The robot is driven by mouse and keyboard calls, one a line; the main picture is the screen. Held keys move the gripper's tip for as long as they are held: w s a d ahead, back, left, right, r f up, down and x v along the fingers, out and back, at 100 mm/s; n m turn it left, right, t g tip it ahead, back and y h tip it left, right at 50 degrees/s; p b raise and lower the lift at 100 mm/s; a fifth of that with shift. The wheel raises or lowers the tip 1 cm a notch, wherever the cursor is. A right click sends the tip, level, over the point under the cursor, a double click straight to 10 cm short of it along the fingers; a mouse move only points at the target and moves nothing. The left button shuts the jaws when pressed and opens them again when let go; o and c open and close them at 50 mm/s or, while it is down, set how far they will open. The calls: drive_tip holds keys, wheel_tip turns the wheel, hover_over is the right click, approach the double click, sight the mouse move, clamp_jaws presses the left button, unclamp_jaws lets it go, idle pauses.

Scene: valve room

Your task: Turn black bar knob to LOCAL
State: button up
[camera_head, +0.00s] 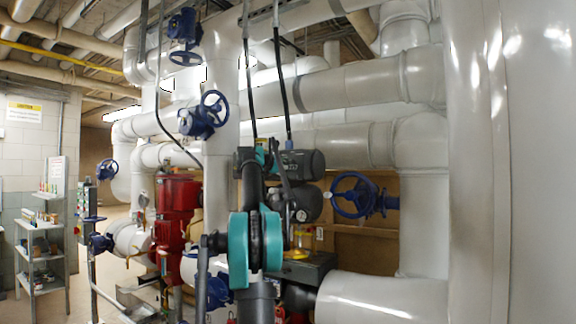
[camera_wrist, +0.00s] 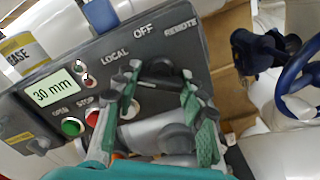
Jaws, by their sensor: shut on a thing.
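In the wrist view a dark grey control panel (camera_wrist: 98,62) carries the printed words LOCAL, OFF and REMOTE in an arc. The black bar knob (camera_wrist: 160,70) sits below the OFF lettering, between the fingertips of my gripper (camera_wrist: 159,78). My gripper is shut on the knob, with a green-padded finger on each side. The fingers partly cover the knob, so I cannot tell exactly which word it points to. In the head view my teal and black arm stands in front of the valve actuator (camera_head: 302,165) and hides the panel's face.
On the panel are a display (camera_wrist: 54,88) reading 30 mm, a green button (camera_wrist: 72,127) and a red button (camera_wrist: 93,117) close to my fingers. A blue handwheel (camera_head: 353,195) stands to the right. A large white pipe (camera_head: 380,300) runs low in front.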

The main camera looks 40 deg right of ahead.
drive_tip(key=shift+f+n, duration=0.1)
drive_tip(key=shift+n, duration=0.4)
drive_tip(key=o, duration=1.2)
drive_tip(key=shift+c, duration=0.2)
drive_tip(key=shift+a, duration=0.1)
drive_tip(key=v, duration=1.2)
